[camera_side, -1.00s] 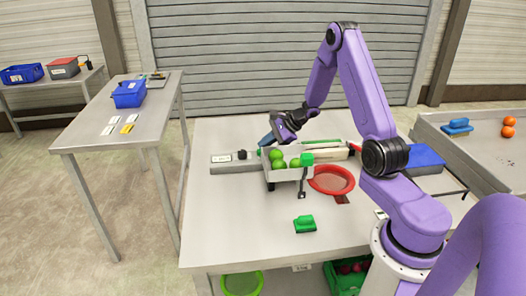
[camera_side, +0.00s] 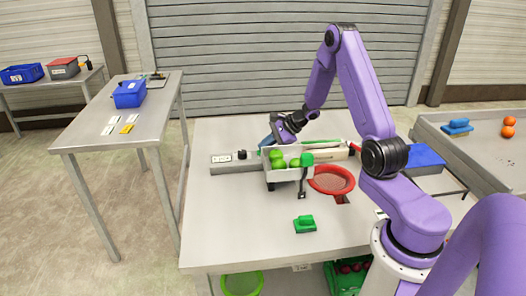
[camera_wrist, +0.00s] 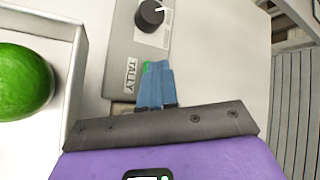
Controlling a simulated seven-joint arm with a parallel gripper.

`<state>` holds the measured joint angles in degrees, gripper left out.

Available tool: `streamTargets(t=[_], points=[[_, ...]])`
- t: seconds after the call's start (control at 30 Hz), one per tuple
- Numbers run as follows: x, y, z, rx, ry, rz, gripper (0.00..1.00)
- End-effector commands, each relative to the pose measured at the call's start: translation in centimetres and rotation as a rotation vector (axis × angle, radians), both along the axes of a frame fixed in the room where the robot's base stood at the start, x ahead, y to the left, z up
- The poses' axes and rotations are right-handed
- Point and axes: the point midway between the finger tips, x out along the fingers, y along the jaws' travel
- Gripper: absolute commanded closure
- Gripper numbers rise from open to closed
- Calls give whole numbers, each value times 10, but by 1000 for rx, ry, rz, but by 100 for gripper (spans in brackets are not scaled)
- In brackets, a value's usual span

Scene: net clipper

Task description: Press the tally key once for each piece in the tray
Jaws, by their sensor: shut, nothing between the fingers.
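In the side view my gripper (camera_side: 265,145) is at the back of the tray. The white tray (camera_side: 285,187) holds several green round pieces (camera_side: 279,163), partly overlapping one another.
A black knob (camera_wrist: 150,13) is on the box beyond the fingers. A red round net (camera_side: 332,180) lies right of the tray, and a green block (camera_side: 305,223) in front. The table's front left is clear.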

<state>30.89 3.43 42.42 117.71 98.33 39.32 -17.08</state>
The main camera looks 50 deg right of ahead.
Motion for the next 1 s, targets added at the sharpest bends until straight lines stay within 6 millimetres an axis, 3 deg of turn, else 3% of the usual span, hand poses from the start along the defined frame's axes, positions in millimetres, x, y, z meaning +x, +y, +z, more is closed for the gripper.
streamTargets(t=[0.47,1.0], points=[[0,0,-2,0,2,1,100],[-1,1,16,0,2,1,100]])
